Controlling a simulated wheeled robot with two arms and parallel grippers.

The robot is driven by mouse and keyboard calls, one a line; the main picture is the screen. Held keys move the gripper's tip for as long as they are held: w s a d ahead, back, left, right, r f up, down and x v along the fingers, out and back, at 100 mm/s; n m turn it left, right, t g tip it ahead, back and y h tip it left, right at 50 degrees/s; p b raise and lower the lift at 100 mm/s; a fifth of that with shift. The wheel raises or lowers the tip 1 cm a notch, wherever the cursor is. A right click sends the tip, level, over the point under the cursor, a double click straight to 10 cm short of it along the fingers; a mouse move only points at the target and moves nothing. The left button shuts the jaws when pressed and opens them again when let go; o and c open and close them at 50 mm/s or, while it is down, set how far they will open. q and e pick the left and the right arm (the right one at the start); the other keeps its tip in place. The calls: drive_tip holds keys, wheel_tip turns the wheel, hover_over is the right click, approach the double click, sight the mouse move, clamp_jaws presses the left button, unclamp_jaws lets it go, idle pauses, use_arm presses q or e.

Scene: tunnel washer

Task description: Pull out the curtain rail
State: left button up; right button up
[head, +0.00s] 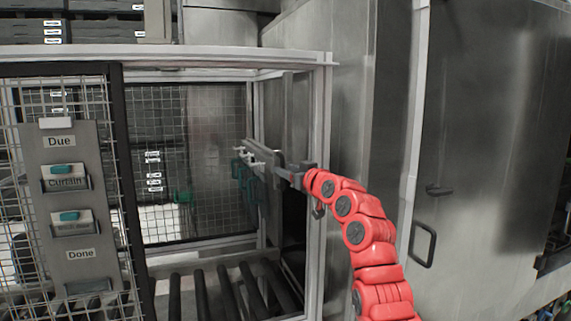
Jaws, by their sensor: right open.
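The curtain rail (262,151) is a short grey bar with white pegs, inside the caged frame beside the steel machine wall. Dark green strips (247,182) hang below it. My right gripper (283,168), at the end of my red arm, is at the near right end of the rail, with its jaws open. I cannot tell whether its fingers are around the rail or only beside it. My left gripper is not in view.
A pale frame post (319,215) stands close by my right wrist. Dark rollers (228,291) lie below. A wire mesh door with a grey card board (99,200) marked "Due" and "Done" is at left. A steel door (484,150) with a handle is at right.

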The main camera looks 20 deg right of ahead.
drive_tip(key=shift+w, duration=0.45)
clamp_jaws()
idle(1.2)
